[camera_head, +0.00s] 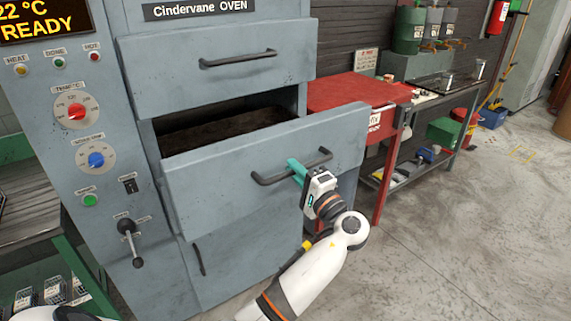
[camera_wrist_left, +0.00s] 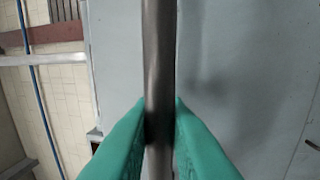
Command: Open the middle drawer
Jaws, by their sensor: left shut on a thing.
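The middle drawer (camera_head: 225,185) of the grey-blue oven stands pulled out, with its dark inside (camera_head: 225,127) showing behind the top edge of its front. Its dark bar handle (camera_head: 268,179) runs across the front. My left gripper (camera_head: 297,169) is at the handle, right of its middle, with teal fingers shut on the bar. In the left wrist view the bar (camera_wrist_left: 158,60) runs upright between the two teal fingers, which touch it on both sides. My right gripper is not in view.
The upper drawer (camera_head: 165,70) sits above, and a lower panel with a small handle (camera_head: 199,259) is below. The control panel (camera_head: 90,130) with knobs and a lever is at left. A red bench (camera_head: 345,90) stands right of the oven.

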